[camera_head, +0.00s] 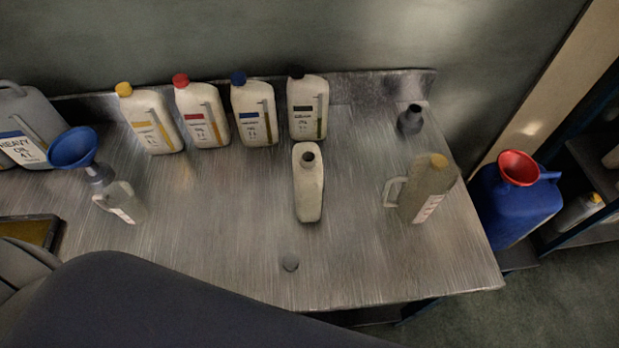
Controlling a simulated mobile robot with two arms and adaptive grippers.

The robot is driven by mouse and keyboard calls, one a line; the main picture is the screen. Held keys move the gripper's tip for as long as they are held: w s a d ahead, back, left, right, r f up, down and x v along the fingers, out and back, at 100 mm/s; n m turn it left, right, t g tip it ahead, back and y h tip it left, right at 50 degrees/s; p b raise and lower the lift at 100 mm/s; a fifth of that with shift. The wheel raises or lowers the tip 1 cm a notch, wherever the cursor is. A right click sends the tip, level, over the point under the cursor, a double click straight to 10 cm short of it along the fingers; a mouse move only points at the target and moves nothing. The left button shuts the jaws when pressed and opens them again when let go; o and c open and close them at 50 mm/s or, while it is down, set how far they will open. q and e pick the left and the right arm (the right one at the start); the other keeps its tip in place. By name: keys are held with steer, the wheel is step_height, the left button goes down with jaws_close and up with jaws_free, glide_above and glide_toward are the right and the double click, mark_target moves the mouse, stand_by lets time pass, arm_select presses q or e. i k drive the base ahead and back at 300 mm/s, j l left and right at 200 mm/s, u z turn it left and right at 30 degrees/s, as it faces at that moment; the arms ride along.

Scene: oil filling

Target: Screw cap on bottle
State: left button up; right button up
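An off-white bottle (308,190) stands near the middle of the metal table with its neck open and uncapped. Neither of my grippers shows in the head view. A large dark shape, which seems to be part of my own body or arm, covers the lower left of the picture.
Bottles with yellow (154,125), red (203,120), blue (254,117) and black (308,112) caps line the back of the table (385,275). A yellow-capped jug (430,185) stands right. A blue funnel (74,148) stands left. The front right is clear.

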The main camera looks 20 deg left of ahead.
mark_target(308, 168)
steer(key=k+j+z, duration=0.65)
steer(key=k, duration=0.2)
steer(key=k+j+z, duration=0.3)
steer(key=k, duration=0.2)
